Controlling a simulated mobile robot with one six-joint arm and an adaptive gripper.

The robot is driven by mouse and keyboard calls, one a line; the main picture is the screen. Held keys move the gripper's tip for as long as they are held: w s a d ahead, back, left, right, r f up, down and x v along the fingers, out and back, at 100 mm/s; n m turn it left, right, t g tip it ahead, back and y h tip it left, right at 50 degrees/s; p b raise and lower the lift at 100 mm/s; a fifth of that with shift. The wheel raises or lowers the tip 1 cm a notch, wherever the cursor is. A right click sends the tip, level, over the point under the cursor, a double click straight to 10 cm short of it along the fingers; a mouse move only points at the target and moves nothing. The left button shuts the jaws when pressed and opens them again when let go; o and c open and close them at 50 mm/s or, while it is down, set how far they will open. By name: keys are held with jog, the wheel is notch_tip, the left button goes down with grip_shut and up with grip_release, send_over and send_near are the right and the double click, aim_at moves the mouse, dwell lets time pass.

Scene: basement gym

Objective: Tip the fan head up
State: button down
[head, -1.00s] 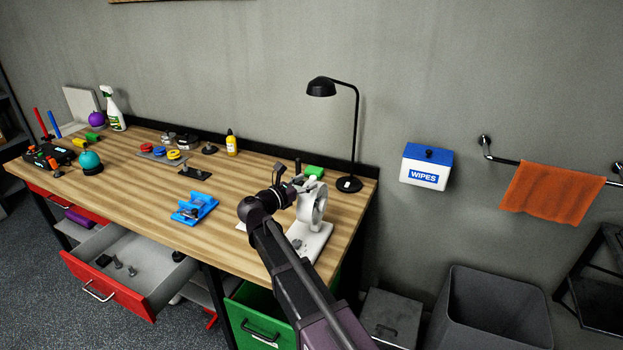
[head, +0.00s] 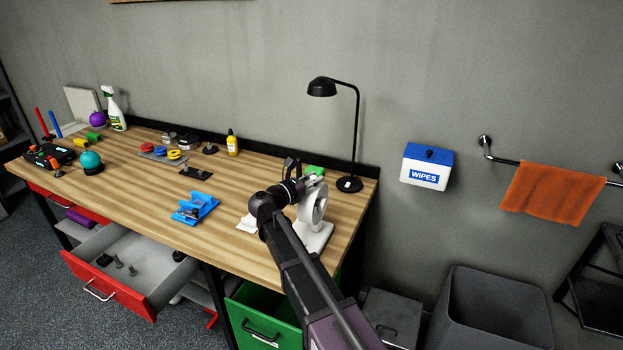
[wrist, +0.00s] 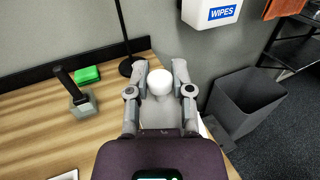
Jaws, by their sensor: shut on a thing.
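The white desk fan (head: 313,209) stands at the right end of the wooden workbench. Its round ring head faces sideways, on a white base (head: 314,238). My gripper (head: 303,180) is at the top of the fan head, on its upper left side. In the wrist view my gripper (wrist: 160,67) has its two grey fingers on either side of a rounded white part of the fan (wrist: 160,88), shut on it. My arm hides the fan's lower left side. The exact tilt of the head is hard to tell.
A black lamp (head: 354,140) and a green block (head: 315,170) stand behind the fan. A blue holder (head: 195,208) lies to the left, with a flat white item (head: 247,224) beside my arm. A red drawer (head: 110,289) is open below.

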jog(key=shift+d+r, duration=0.1)
jog(key=shift+d, duration=0.1)
jog(key=s+d+f+m+g+y+p, duration=0.1)
jog(key=s+d+m+p, duration=0.1)
jog(key=d+m, duration=0.2)
jog(key=shift+s+d+f+m+y, duration=0.2)
jog(key=shift+d+m+y, duration=0.15)
jog(key=shift+d, duration=0.8)
jog(key=c, duration=0.5)
grip_release()
jog(key=shift+w, duration=0.15)
